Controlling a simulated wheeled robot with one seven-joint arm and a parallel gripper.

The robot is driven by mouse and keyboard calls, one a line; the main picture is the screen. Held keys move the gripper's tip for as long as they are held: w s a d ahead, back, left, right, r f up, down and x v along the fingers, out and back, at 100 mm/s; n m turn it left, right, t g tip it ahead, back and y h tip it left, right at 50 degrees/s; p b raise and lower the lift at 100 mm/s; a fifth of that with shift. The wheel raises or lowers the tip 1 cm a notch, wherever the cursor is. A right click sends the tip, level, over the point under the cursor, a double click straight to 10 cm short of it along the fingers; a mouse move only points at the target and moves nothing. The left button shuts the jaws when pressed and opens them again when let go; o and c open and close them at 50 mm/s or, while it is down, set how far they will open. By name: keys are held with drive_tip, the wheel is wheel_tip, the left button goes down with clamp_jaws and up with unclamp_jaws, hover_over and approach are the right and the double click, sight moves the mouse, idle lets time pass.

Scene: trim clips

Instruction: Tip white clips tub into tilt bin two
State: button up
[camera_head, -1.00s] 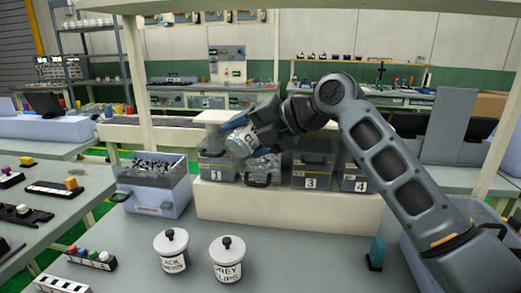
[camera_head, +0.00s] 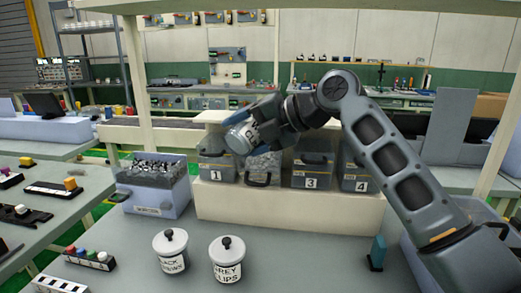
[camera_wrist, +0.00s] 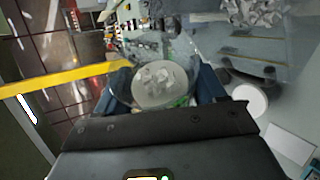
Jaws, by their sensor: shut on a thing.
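My gripper (camera_head: 246,124) is shut on the white clips tub (camera_head: 242,139) and holds it tilted in the air, above and in front of the bins. In the wrist view, the tub (camera_wrist: 160,88) sits between the blue fingers, and pale clips show inside it. Tilt bin two (camera_head: 262,171) is the grey bin between bins 1 and 3. It stands on the cream ledge below the tub, with clips inside. Its number is not readable. I cannot see any clips falling.
Bins one (camera_head: 215,172), three (camera_head: 312,172) and four (camera_head: 355,178) flank it. Two lidded white jars (camera_head: 171,252) (camera_head: 227,262) stand in front. A blue-green upright piece (camera_head: 377,252) stands right. The middle tabletop is clear.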

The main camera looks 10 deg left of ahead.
drive_tip(key=shift+r+m+g+b, duration=0.3)
drive_tip(key=shift+m+b, duration=0.1)
drive_tip(key=shift+b, duration=0.05)
idle(1.1)
drive_tip(key=shift+d+f, duration=0.1)
idle(0.3)
drive_tip(key=shift+f+n+b, duration=0.3)
drive_tip(key=shift+n+b, duration=0.1)
drive_tip(key=shift+b, duration=0.65)
drive_tip(key=shift+t, duration=0.4)
drive_tip(key=shift+f+n+h+b, duration=0.25)
drive_tip(key=shift+n+h+b, duration=0.05)
drive_tip(key=shift+b, duration=0.55)
drive_tip(key=shift+s+f+n+t+h+b, duration=0.1)
drive_tip(key=shift+f+n+t+h+b, duration=0.35)
drive_tip(key=shift+b, duration=0.65)
drive_tip(key=shift+f+n+t+h+b, duration=0.2)
drive_tip(key=shift+n+t+b, duration=0.4)
drive_tip(key=shift+b, duration=0.45)
